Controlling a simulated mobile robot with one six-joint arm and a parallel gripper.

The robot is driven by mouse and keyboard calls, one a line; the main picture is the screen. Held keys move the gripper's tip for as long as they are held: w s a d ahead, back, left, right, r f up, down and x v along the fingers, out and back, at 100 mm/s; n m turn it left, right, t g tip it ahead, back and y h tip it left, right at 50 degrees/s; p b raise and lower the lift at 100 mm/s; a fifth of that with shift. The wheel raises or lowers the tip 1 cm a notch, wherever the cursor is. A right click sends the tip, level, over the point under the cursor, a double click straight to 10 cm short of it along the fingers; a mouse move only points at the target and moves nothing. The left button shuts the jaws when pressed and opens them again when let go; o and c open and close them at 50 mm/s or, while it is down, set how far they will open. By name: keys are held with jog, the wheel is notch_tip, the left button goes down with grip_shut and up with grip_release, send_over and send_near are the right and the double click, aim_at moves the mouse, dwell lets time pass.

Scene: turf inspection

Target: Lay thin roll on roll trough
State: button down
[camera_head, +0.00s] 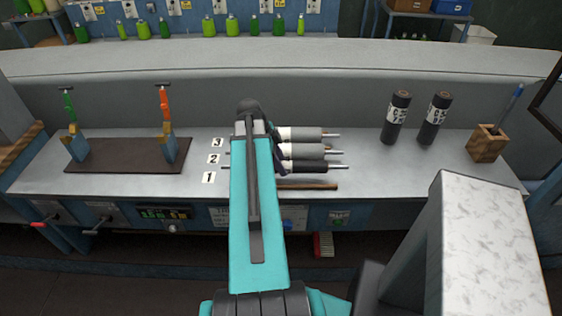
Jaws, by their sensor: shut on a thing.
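Three rolls with silver shafts lie side by side on the bench, left to right, beside number cards 3, 2 and 1: a white roll (302,133), a grey roll (305,150) and a black roll (308,167). The black one looks thinnest, and I take it for the thin roll. My gripper (280,160) is mostly hidden behind my teal arm; a dark part of it shows at the black roll, and it is shut on that roll. The rolls' middles are hidden by the arm. I cannot make out the roll trough clearly. A thin brown strip (312,186) lies in front of the rolls.
Two dark upright cylinders with labels (396,118) (434,118) and a wooden pen block (487,144) stand at right. A brown mat (125,156) holds two handled tools at left. The bench top (370,165) is bare right of the rolls.

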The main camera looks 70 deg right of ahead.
jog(key=shift+f+b, duration=0.85)
jog(key=shift+f, duration=0.6)
jog(key=c, duration=1)
grip_release()
jog(key=shift+c, duration=0.2)
jog(key=shift+r, duration=0.1)
jog(key=shift+w+r, duration=0.15)
jog(key=shift+r, duration=0.1)
jog(key=shift+b+v, duration=1.25)
jog(key=shift+v, duration=5.35)
jog(key=shift+r, duration=0.1)
